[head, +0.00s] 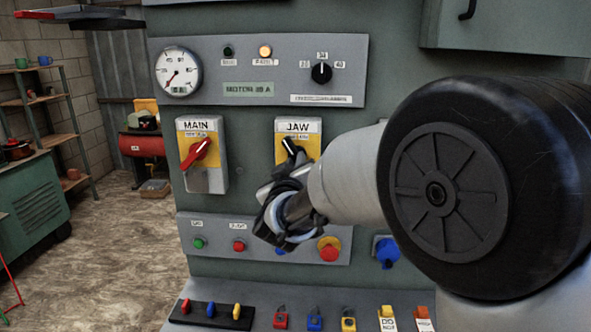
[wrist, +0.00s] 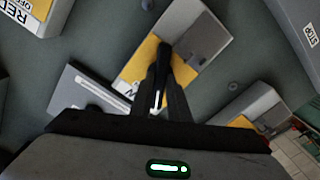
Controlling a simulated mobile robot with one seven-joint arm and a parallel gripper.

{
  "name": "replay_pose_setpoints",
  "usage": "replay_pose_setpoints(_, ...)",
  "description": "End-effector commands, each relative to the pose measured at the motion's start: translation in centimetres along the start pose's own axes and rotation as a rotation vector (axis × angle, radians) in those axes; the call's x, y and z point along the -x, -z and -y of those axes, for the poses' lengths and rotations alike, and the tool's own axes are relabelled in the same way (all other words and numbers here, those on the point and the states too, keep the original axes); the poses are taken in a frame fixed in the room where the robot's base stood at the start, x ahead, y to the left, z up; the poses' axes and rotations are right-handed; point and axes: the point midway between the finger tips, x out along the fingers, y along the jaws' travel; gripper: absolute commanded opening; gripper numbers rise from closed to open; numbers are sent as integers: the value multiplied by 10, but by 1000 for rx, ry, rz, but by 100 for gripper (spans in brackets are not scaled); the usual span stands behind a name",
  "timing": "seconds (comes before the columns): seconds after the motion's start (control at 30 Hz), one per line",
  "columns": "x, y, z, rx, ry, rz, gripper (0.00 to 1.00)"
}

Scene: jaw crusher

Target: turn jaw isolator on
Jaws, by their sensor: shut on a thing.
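The MAIN isolator (head: 203,178), with a tilted red handle, is to the left. Above is a panel (head: 225,55) with a gauge, a lit orange lamp and a black knob. Below are a button strip (head: 217,228) and a shelf (head: 345,318) with padlocks and tags. Open floor (head: 120,230) lies left.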

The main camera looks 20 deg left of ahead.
Motion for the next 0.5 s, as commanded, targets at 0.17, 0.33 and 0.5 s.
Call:
replay_pose_setpoints(0.17,0,-4,2,-166,-2,-1,0)
replay_pose_setpoints(0.33,0,-4,2,-328,-1,-1,0)
replay_pose_setpoints(0.5,0,-4,2,-490,0,-1,0)
